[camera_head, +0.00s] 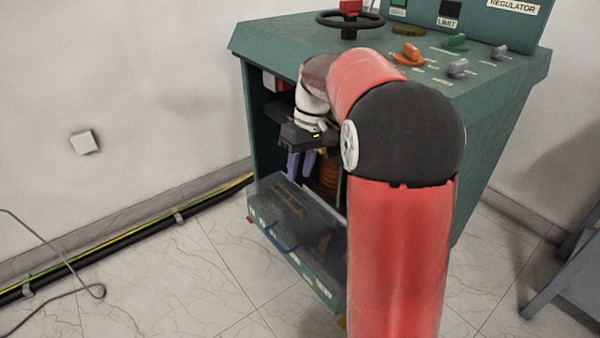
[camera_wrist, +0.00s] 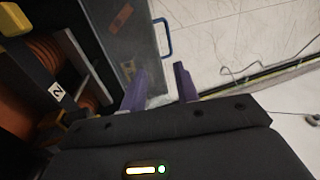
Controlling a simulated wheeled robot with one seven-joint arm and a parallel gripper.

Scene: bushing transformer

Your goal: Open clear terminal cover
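The clear terminal cover (camera_head: 297,212) is a see-through grey panel at the low front of the teal cabinet, with a blue handle (camera_head: 279,240) along its outer edge. It appears swung outward and down, leaving the cabinet front open above it. In the wrist view the cover (camera_wrist: 120,50) is at upper left, and its handle (camera_wrist: 163,38) is at the panel's right edge. My gripper (camera_head: 300,165) has purple fingers pointing down, above the cover at the opening. In the wrist view my gripper (camera_wrist: 158,82) has its fingers apart with nothing seen between them; the handle lies beyond the tips.
Orange ribbed bushings (camera_wrist: 42,52) stand inside the cabinet, close to the gripper's left in the wrist view. The cabinet top (camera_head: 470,85) carries knobs and a black handwheel (camera_head: 350,20). A black cable (camera_head: 130,230) runs along the wall. Floor left of the cabinet is mostly clear.

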